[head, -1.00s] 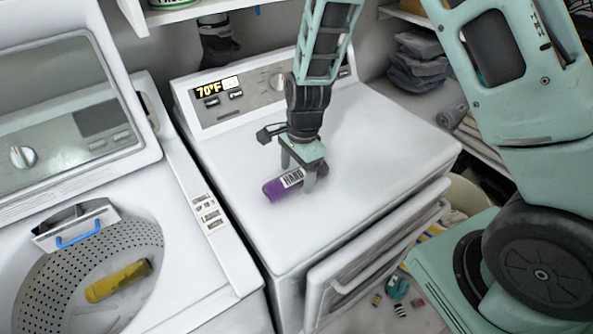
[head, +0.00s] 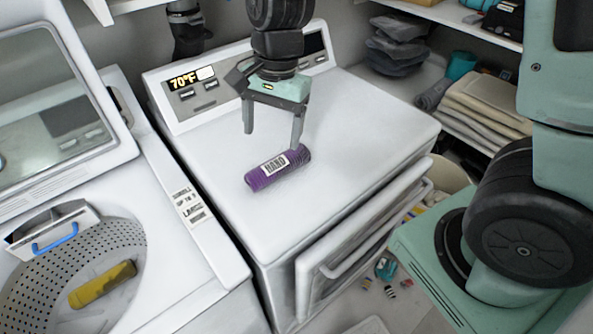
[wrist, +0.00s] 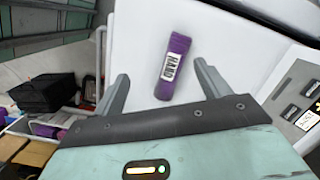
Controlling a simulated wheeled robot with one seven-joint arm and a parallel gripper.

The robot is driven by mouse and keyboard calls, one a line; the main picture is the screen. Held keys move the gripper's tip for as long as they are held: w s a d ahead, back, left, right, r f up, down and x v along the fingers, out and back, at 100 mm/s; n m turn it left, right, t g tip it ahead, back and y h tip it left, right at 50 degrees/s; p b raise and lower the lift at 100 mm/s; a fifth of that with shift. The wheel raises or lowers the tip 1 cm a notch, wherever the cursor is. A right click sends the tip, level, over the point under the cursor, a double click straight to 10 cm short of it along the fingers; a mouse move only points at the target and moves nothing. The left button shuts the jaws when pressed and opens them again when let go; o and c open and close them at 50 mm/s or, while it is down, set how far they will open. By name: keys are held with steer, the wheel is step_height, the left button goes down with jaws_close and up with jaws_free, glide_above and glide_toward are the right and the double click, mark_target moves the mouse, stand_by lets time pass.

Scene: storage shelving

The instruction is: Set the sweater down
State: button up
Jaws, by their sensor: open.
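A purple rolled sweater (head: 278,168) with a white label reading HAND lies on the white top of the dryer (head: 345,120). In the wrist view the sweater (wrist: 173,66) lies beyond and between my two fingers, touching neither. My gripper (head: 272,140) is above and slightly behind the sweater in the head view, fingers spread wide and pointing down. It is empty. The gripper also shows in the wrist view (wrist: 160,88).
An open top-loading washer (head: 185,260) with a yellow roll (head: 102,284) in its drum stands at the left. The dryer's front door (head: 365,240) hangs ajar. Shelves at the right hold folded cloths (head: 490,108). The dryer top around the sweater is clear.

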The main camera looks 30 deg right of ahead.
steer(key=s+a+r+n, duration=0.1)
steer(key=s+a+n, duration=0.1)
steer(key=s+n, duration=0.7)
steer(key=s+a+r+n+h, duration=0.1)
steer(key=s+r+n, duration=0.1)
steer(key=s+n, duration=0.7)
steer(key=shift+a+r, duration=0.15)
steer(key=shift+a, duration=0.2)
steer(key=shift+s, duration=0.1)
step_height(320, 180, down, 2)
steer(key=shift+f+b, duration=0.25)
steer(key=shift+b, duration=1)
